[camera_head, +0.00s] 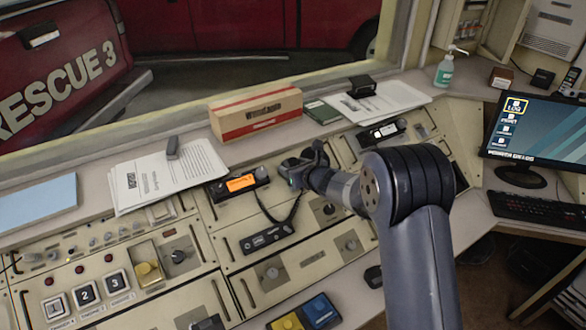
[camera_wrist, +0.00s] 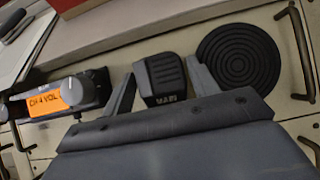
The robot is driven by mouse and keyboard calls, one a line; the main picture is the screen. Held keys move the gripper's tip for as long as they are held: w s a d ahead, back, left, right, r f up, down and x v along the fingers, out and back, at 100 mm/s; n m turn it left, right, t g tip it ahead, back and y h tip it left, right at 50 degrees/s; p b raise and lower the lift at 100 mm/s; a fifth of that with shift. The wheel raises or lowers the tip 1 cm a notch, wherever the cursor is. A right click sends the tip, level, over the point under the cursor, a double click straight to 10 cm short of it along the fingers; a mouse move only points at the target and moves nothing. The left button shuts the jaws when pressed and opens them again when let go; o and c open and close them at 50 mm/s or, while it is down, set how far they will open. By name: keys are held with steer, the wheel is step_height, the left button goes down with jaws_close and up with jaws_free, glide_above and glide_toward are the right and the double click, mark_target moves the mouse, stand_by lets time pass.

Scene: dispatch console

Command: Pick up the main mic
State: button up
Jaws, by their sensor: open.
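The main mic (camera_wrist: 163,80) is a black block with a ribbed top and a light "MAIN" label, seen in the wrist view. My gripper (camera_wrist: 160,70) is open, with one grey finger on each side of the mic. The left finger is close to its side; I cannot tell whether either finger touches it. In the head view my gripper (camera_head: 304,164) is over the console, right of a radio with an orange display (camera_head: 241,183). There the mic is mostly hidden by the gripper and cannot be made out clearly.
A round ribbed black disc (camera_wrist: 240,58) lies just right of the mic. The radio (camera_wrist: 68,95) is to its left. A black cord (camera_head: 272,218) and a dark handset (camera_head: 267,238) lie nearer. Behind are a cardboard box (camera_head: 256,113) and papers (camera_head: 168,176).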

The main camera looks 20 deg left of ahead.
steer(key=shift+w+a+f, duration=0.15)
steer(key=shift+w+a, duration=0.1)
steer(key=shift+a, duration=0.1)
steer(key=shift+c, duration=0.4)
steer(key=c, duration=0.6)
steer(key=shift+c, duration=0.2)
